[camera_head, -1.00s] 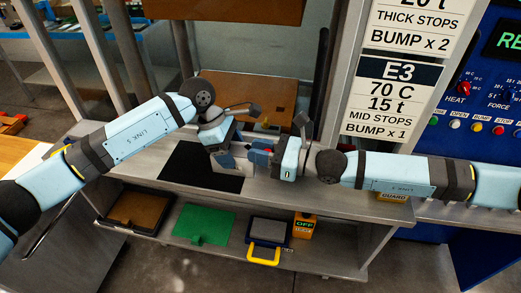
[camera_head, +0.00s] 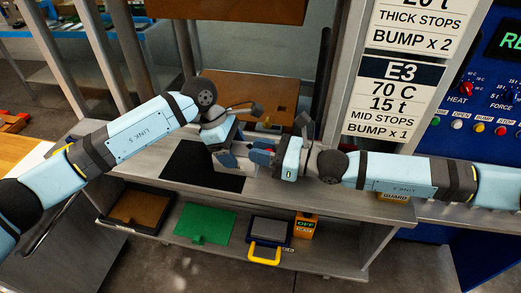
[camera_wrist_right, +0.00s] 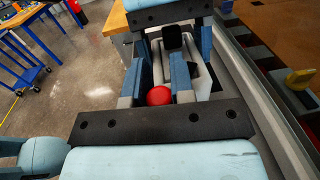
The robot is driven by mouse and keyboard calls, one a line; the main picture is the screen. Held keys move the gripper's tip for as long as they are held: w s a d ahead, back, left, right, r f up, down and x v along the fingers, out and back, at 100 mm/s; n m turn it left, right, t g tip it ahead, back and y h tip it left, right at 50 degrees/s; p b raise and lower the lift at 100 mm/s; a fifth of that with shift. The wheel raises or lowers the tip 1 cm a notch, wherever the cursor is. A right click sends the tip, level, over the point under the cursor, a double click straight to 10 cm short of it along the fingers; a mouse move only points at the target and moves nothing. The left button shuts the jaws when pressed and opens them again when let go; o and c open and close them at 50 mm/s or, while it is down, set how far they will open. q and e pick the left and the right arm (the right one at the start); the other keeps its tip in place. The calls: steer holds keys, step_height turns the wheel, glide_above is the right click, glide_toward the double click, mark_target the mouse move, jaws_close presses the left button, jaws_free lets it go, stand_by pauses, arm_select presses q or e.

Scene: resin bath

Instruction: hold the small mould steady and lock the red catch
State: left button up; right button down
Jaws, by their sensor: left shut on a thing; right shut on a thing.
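The small mould (camera_head: 242,160) is a grey block on the bench, mostly hidden between my two grippers in the head view. In the right wrist view its pale grey body (camera_wrist_right: 200,72) shows beyond the fingers. My left gripper (camera_head: 226,160) comes from the left and is shut on the mould. My right gripper (camera_head: 261,152) comes from the right at the mould's other side. In the right wrist view the round red catch (camera_wrist_right: 158,96) sits between the blue fingers of my right gripper (camera_wrist_right: 161,88), which is shut on it. Whether the catch is locked cannot be told.
A black mat (camera_head: 188,172) lies on the bench left of the mould. A brown plate (camera_head: 262,92) stands behind. The shelf below holds a brown tray (camera_head: 143,209), a green sheet (camera_head: 203,225) and a yellow-handled tray (camera_head: 268,232). A post rises close behind my right gripper.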

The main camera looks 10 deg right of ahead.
steer(key=shift+r, duration=0.1)
steer(key=c, duration=1)
jaws_free()
steer(key=shift+d, duration=0.1)
steer(key=v, duration=1.2)
steer(key=shift+c, duration=0.2)
